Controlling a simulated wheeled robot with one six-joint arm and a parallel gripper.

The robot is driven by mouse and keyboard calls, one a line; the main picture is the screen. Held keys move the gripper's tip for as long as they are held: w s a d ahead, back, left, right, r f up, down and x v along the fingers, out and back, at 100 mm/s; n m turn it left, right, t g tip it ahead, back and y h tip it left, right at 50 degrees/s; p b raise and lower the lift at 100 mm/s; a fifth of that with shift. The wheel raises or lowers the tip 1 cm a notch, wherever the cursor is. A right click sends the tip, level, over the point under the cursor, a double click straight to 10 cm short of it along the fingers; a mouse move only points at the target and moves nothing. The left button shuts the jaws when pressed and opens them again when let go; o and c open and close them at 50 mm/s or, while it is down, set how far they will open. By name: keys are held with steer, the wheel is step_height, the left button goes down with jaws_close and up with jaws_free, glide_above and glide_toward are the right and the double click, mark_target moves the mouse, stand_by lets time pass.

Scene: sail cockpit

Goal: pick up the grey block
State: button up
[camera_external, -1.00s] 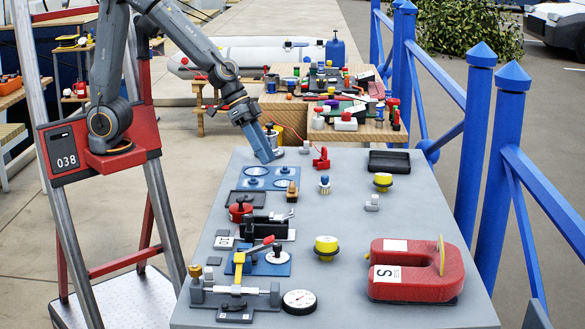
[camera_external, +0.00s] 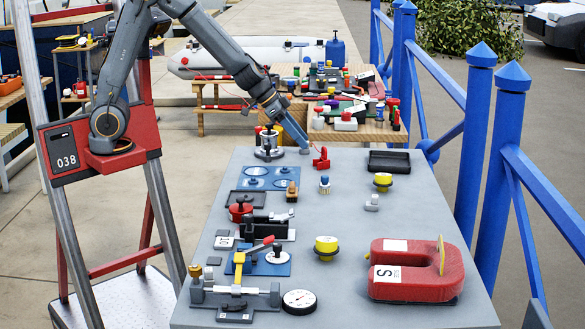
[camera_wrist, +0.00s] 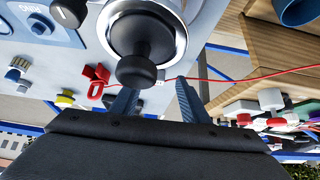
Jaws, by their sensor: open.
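A small grey block (camera_external: 304,151) stands near the far edge of the grey table, right at my fingertips. My gripper (camera_external: 303,143) reaches down to it from the upper left. In the wrist view my gripper (camera_wrist: 156,92) has its two blue fingers apart, with a small pale piece (camera_wrist: 160,77) just beyond and between the tips, partly hidden by a black knob. I cannot tell whether the fingers touch the block. A second small grey piece (camera_external: 372,203) lies farther right on the table, clear of my gripper.
A round metal device with a black knob (camera_external: 268,145) stands just left of my gripper; its knob (camera_wrist: 137,71) looms close in the wrist view. A red clip (camera_external: 322,159) is close on the right. A black tray (camera_external: 389,161) lies at the far right.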

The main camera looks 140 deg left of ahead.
steer(key=shift+b+x, duration=0.3)
steer(key=shift+x, duration=0.95)
steer(key=shift+r, duration=0.1)
jaws_close()
